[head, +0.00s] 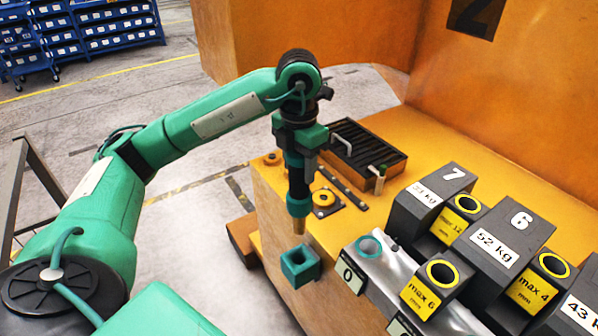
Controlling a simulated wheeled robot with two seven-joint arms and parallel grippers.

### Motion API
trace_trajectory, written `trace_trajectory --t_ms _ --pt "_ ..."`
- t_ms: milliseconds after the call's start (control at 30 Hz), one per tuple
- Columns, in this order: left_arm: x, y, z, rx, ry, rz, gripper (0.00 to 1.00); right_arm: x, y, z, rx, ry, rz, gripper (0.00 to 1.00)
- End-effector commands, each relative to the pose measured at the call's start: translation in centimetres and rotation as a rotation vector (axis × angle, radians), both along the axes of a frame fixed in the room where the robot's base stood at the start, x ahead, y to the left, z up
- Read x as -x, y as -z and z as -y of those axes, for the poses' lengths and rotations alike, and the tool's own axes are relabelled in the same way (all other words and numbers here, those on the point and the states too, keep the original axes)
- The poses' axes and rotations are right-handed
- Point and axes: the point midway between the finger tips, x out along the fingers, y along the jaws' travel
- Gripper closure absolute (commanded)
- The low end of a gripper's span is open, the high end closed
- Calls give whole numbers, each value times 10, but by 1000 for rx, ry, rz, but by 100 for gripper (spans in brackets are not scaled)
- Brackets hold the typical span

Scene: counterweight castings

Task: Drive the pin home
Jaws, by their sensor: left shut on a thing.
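My left gripper (300,138) is shut around a dark upright rod-like piece (297,180) with a teal collar and a brass-coloured tip at its lower end. I cannot tell whether this piece is the pin or a tool. It hangs close to vertical. Its tip shows just above a square teal socket (300,266) at the near edge of the orange casting, with a small gap in the picture. A round teal-rimmed socket (369,246) sits at the plate marked 0, to the right. My right gripper is not in view.
Grey weight blocks marked 7 (433,205) and 6 (504,236) stand at the right, with yellow-ringed sockets (443,273) beside them. A dark ribbed tray (365,150) and a small green-topped peg (381,177) are behind. An orange wall (510,100) rises at the back right.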

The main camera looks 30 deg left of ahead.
Motion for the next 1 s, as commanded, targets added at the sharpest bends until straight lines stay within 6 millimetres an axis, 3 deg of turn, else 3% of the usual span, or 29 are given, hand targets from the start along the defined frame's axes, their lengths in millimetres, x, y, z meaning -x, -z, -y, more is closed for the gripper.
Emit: trace_trajectory --t_ms 733,1000 --pt "0 -101 -1 0 -2 4 100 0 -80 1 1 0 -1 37" --pt "0 -105 0 0 -1 2 100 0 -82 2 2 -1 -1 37"
